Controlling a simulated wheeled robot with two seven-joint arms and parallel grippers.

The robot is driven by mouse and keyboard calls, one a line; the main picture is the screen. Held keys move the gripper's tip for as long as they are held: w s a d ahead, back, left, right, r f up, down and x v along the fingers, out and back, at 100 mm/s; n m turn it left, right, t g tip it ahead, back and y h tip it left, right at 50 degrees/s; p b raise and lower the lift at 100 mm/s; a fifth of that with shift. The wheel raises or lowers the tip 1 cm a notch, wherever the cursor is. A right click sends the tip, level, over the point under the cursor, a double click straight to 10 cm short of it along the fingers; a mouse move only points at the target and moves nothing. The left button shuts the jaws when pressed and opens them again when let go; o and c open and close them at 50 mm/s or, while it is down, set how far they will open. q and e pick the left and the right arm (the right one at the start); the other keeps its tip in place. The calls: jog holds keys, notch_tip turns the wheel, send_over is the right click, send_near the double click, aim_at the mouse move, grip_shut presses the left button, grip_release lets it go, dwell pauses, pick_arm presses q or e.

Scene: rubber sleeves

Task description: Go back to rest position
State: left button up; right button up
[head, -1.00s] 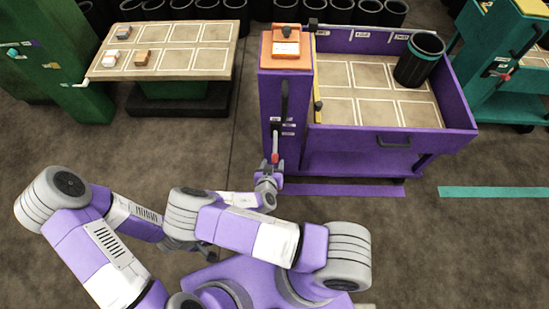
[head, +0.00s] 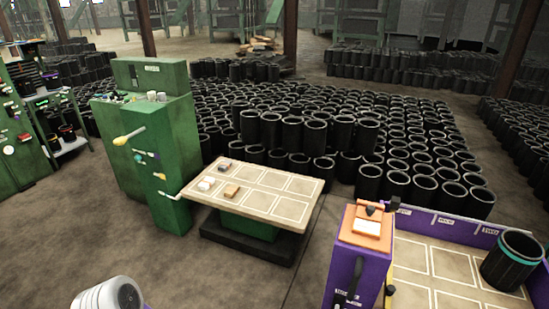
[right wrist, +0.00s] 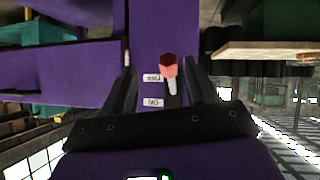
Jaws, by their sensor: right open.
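My right gripper (right wrist: 158,75) is open in the right wrist view, its two dark fingers spread. A small lever with a red tip and pale stem (right wrist: 169,68) appears between the fingers, against the purple front of a post. I cannot tell how far it is from the fingers. Labels on the post look upside down in this view. In the head view neither gripper shows. Only a grey and white joint of my arm shows at the bottom left.
The purple post (head: 359,262) stands at the left end of a purple cart (head: 475,224) holding a black sleeve with a teal band (head: 511,261). A marked table (head: 290,203) with small blocks adjoins a green machine (head: 150,135). Many black sleeves stand behind.

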jog(key=s+a+f+g+y+p, duration=0.2)
jog(key=s+f+g+y+p, duration=0.15)
jog(key=s+g, duration=0.55)
jog(key=s+a+r+n+y+p, duration=0.2)
jog(key=a+r+y, duration=0.4)
jog(key=r, duration=0.4)
jog(key=shift+s+r+n+y+p, duration=0.15)
jog(key=shift+s+n+y+p, duration=0.25)
jog(key=shift+s+y, duration=0.3)
